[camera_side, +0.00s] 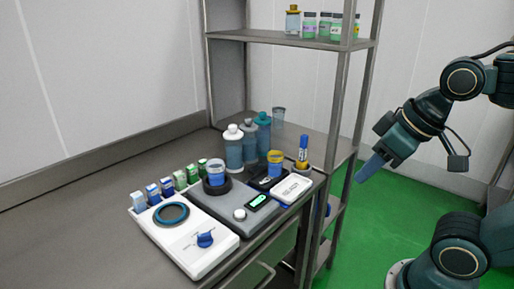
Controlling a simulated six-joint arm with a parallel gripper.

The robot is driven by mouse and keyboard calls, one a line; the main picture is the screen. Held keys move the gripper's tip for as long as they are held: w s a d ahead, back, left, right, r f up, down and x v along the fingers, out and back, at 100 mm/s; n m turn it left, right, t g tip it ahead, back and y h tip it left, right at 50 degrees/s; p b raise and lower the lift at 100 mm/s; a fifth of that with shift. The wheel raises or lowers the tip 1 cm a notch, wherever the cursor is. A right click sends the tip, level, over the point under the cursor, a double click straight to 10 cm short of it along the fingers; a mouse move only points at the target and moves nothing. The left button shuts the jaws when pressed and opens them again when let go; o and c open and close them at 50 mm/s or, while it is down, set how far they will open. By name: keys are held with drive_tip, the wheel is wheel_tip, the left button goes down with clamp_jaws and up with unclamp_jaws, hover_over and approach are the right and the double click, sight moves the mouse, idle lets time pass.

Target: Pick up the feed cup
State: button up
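A small blue-and-clear cup (216,171) stands upright in a dark round holder on the grey device; it may be the feed cup. My gripper (368,168) is in the air right of the bench, well apart from all cups. Its blue fingers point down-left and overlap from this side, so their gap is hidden. I see nothing held in it.
A white device (197,252) with a blue knob stands at the bench front. Several small cartons line up behind it. Tall bottles (233,148) stand behind the cups. A metal rack post (333,115) rises between bench and gripper. The bench (60,220) is bare at left.

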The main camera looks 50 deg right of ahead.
drive_tip(key=o, duration=0.8)
drive_tip(key=shift+c, duration=0.2)
drive_tip(key=w+r+g, duration=0.1)
drive_tip(key=w+r, duration=0.2)
drive_tip(key=w, duration=0.8)
drive_tip(key=w+r+g, duration=0.1)
drive_tip(key=w+r, duration=0.2)
drive_tip(key=w, duration=0.8)
drive_tip(key=w+f+g, duration=0.1)
drive_tip(key=w+f, duration=0.4)
drive_tip(key=w, duration=0.4)
drive_tip(key=w+f+g, duration=0.1)
drive_tip(key=w+f, duration=0.5)
drive_tip(key=w, duration=0.4)
drive_tip(key=shift+w+a, duration=0.25)
drive_tip(key=shift+a, duration=0.15)
drive_tip(key=shift+f, duration=0.1)
